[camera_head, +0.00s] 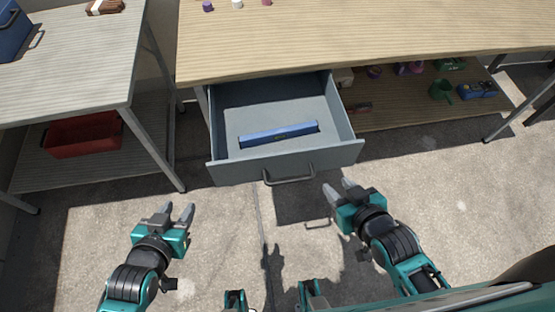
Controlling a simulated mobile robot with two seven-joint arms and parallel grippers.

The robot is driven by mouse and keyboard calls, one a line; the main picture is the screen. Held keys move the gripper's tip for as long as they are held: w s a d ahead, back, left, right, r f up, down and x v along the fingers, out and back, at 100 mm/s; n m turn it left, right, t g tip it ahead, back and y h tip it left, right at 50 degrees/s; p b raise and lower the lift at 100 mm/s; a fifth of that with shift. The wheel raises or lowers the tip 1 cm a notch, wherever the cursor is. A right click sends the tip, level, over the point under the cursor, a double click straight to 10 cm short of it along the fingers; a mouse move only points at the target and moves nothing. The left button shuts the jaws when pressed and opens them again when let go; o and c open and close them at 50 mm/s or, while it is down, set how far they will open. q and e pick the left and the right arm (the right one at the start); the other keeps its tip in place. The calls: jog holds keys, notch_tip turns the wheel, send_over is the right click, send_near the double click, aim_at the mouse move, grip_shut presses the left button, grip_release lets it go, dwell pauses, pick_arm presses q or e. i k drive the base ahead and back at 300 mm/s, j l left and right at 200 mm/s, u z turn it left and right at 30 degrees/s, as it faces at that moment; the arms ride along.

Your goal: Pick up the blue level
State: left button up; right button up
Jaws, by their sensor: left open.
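The blue level (279,134) is a long, slim blue bar lying in the open grey drawer (287,172) under the wooden workbench. It lies slightly tilted across the drawer floor, near the front panel. My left gripper (179,212) is open and empty, in front of the drawer and to its left. My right gripper (336,189) is just in front of the drawer's lower right corner, with its fingers apart and nothing seen between them. Neither gripper touches the level.
The wooden workbench top (360,40) overhangs the back of the drawer. A grey table (75,60) stands at left with a red bin (83,135) on its lower shelf. A lower shelf (400,112) at right holds several tools. The concrete floor in front is clear.

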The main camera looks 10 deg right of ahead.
aim_at(300, 130)
jog(key=l+u, duration=0.15)
jog(key=u, duration=0.2)
jog(key=l+u, duration=0.2)
jog(key=u, duration=0.2)
jog(key=l+u, duration=0.2)
jog(key=u, duration=0.15)
jog(key=i, duration=0.05)
